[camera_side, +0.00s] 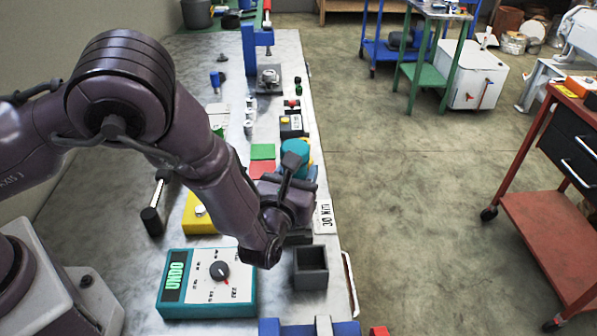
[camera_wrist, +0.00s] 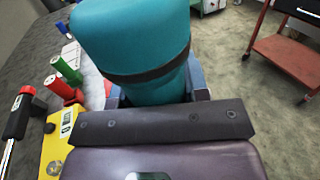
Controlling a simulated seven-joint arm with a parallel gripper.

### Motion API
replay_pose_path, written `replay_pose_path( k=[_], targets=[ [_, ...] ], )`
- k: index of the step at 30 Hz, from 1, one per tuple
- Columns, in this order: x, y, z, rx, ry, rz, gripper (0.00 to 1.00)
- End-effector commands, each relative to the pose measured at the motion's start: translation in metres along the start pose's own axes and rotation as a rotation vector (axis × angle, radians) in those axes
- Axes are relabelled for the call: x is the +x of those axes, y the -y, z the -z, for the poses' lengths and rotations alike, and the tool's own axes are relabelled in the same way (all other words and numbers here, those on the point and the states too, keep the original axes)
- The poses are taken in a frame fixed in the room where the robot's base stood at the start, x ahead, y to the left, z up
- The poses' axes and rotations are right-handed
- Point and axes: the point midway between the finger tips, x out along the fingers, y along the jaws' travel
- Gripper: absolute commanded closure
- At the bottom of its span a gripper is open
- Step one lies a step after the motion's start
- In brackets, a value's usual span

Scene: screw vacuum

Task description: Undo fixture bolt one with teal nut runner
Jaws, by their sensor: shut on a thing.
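The teal nut runner (camera_side: 295,148) is a thick teal cylinder. It fills the upper middle of the wrist view (camera_wrist: 140,45), with a dark band around it. My gripper (camera_wrist: 157,92) is shut on it, with blue-grey fingers at both sides; in the side view my gripper (camera_side: 305,172) hangs over the bench's right side. The nut runner's working end is hidden. A teal control box (camera_side: 205,285) reads UNDO and has a dark knob. Small metal bolt-like pieces (camera_side: 249,118) stand farther back on the bench. I cannot tell which is fixture bolt one.
A blue press-like stand (camera_side: 250,50) and a grey block with a metal part (camera_side: 268,80) stand at the back. A grey open bin (camera_side: 310,268), a yellow box (camera_side: 200,215) and green (camera_side: 263,151) and red (camera_side: 261,169) pads lie near my arm. The bench's right edge is close.

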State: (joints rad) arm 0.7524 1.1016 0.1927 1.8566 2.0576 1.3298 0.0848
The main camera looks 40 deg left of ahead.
Motion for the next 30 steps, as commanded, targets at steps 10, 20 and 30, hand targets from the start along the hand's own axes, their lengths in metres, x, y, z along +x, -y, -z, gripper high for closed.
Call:
replay_pose_path(
  k=[10,20,30],
  targets=[
    [-0.001,-0.001,0.002,0.003,-0.005,0.0,1.0],
    [-0.001,0.0,-0.012,0.003,-0.005,0.0,1.0],
    [0.0,0.0,-0.033,-0.001,0.002,0.0,1.0]
  ],
)
